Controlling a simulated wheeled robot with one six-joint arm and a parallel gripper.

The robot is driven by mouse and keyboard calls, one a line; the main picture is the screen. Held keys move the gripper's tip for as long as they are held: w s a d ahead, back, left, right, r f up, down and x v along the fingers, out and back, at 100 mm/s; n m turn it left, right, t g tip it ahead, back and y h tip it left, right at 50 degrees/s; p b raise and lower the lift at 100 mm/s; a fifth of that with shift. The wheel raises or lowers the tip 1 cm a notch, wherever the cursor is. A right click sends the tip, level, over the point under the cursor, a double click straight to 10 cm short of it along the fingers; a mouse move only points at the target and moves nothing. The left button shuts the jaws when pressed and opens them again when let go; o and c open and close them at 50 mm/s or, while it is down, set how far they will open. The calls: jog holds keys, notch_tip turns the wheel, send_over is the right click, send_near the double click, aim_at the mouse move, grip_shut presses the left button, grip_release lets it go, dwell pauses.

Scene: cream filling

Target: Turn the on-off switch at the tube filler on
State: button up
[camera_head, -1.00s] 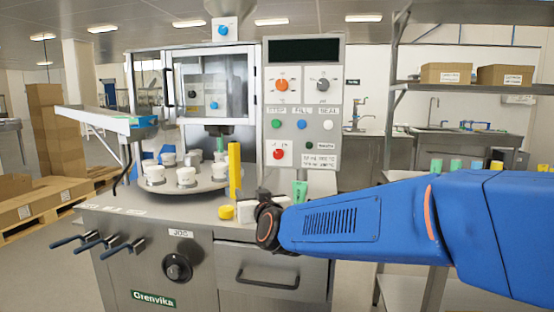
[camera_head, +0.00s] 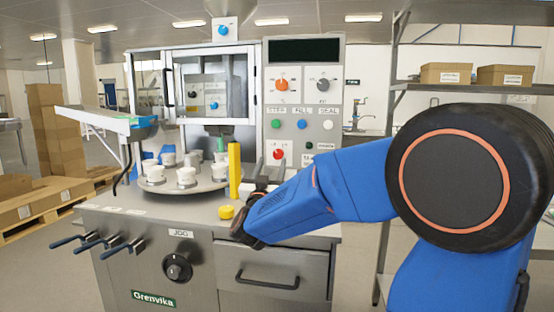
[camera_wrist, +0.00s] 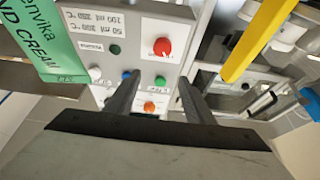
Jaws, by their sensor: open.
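The tube filler (camera_head: 300,60) has a grey control panel on its right side. A red knob on a white plate, which looks like the on-off switch (camera_head: 278,153), is low on this panel, left of a small dark green lamp marked POWER (camera_head: 309,145). In the wrist view, the panel appears upside down, with the red knob (camera_wrist: 162,47) above the fingertips. My gripper (camera_wrist: 158,78) is open and empty, its two fingers pointing at the panel near the knob. The knob is not between the fingers, and contact is not visible. In the head view, the fingers are hard to make out.
A yellow post (camera_head: 234,170) stands left of the panel, beside the turntable (camera_head: 205,186) with several white pots. A yellow cap (camera_head: 226,212) lies on the worktop. A green tube (camera_wrist: 35,35) is close by in the wrist view. Shelves stand on the right.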

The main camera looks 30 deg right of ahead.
aim_at(278, 155)
jog(key=w+d, duration=0.1)
jog(key=w, duration=0.1)
jog(key=w+d, duration=0.4)
jog(key=shift+w, duration=0.4)
jog(key=shift+w+d+r, duration=0.2)
jog(key=shift+w+d, duration=0.2)
jog(key=shift+w, duration=0.1)
jog(key=c, duration=1)
